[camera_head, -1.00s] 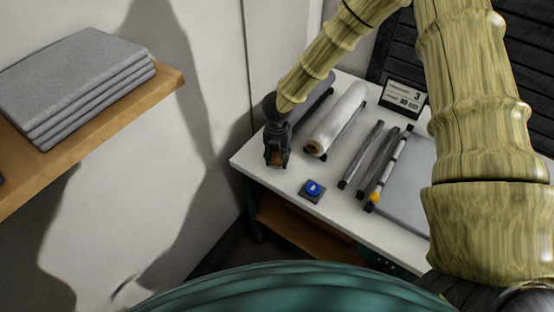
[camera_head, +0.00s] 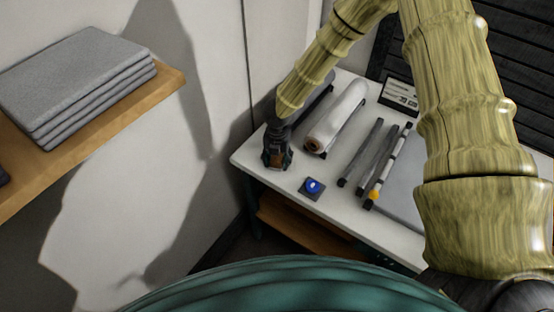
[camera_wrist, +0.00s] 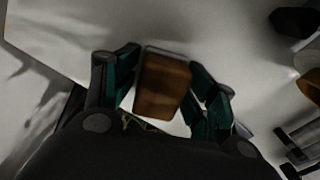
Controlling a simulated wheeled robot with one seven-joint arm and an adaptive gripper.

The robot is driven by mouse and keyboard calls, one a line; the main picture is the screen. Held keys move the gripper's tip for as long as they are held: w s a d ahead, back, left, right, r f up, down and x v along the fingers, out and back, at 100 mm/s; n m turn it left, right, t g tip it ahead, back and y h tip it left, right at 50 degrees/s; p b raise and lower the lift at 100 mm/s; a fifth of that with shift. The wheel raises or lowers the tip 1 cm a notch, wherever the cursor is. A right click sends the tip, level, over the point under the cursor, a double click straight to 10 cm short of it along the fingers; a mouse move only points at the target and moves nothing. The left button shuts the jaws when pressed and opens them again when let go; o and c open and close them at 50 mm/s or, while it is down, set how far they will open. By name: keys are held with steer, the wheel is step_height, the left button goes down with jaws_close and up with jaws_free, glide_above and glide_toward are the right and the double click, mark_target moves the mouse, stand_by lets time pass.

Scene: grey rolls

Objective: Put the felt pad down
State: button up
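The felt pad (camera_wrist: 163,85) looks like a small brown block with a thin grey edge along its far side. It sits between the two dark green fingers of my gripper (camera_wrist: 166,80) in the wrist view. The fingers appear closed on its sides, though contact on the left side is hard to make out. In the head view my gripper (camera_head: 277,160) points down over the near left corner of the white table (camera_head: 262,172), with a bit of the brown pad showing. Whether the pad touches the tabletop cannot be told.
A blue button (camera_head: 313,187) on a dark base lies right of my gripper. A pale roll (camera_head: 336,118), dark bars (camera_head: 361,152) and a yellow-tipped rod (camera_head: 388,165) lie further right. A wooden shelf (camera_head: 120,117) holds grey folded sheets (camera_head: 75,80). Bare tabletop lies around the gripper.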

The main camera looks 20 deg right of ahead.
stand_by(0.6)
steer(key=shift+r, duration=0.5)
step_height(320, 180, up, 12)
steer(key=b, duration=0.3)
steer(key=shift+f, duration=0.15)
